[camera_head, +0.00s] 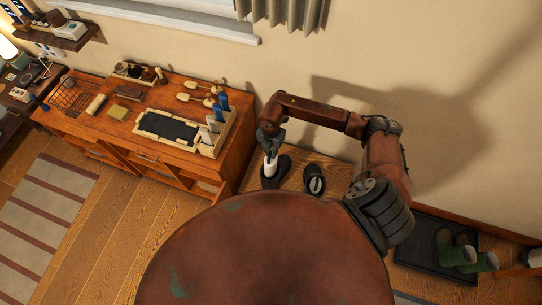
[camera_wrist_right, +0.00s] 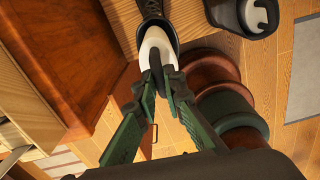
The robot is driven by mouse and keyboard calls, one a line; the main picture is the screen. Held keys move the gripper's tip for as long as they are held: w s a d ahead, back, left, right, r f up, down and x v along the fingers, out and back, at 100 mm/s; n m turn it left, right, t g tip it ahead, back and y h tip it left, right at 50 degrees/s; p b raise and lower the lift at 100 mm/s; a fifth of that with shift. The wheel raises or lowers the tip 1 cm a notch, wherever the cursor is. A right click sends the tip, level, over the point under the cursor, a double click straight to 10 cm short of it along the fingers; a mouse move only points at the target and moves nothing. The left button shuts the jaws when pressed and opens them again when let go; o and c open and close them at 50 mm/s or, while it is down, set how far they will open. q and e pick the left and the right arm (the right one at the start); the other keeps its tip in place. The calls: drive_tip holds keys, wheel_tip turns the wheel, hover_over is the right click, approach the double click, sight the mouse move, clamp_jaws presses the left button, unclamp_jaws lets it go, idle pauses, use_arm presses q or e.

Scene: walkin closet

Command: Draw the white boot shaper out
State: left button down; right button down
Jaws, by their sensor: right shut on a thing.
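The white boot shaper (camera_head: 270,168) is upright at a dark boot (camera_head: 283,166) on the wooden bench. It also shows in the right wrist view (camera_wrist_right: 157,42), with the dark boot rim around its far side. My right gripper (camera_head: 270,143) is above it, shut on its top end. In the wrist view the fingers (camera_wrist_right: 160,80) meet at the shaper's near edge. How deep its lower end sits in the boot is hidden. A second dark boot (camera_head: 308,171) with a white shaper (camera_head: 316,184) in it stands to the right. My left gripper is not in view.
A wooden cabinet (camera_head: 158,92) with a tray, brushes and boxes stands left of the bench (camera_head: 340,171). A wall lies behind. Green boots (camera_head: 455,255) stand on a dark mat (camera_head: 418,245) at the right. Wooden floor and a striped rug (camera_head: 50,215) lie at the left.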

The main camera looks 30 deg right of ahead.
drive_tip(key=shift+r+p, duration=0.3)
drive_tip(key=shift+r, duration=0.65)
wheel_tip(320, 180, up, 12)
drive_tip(key=p, duration=0.8)
drive_tip(key=shift+r+p, duration=0.25)
drive_tip(key=shift+p, duration=0.15)
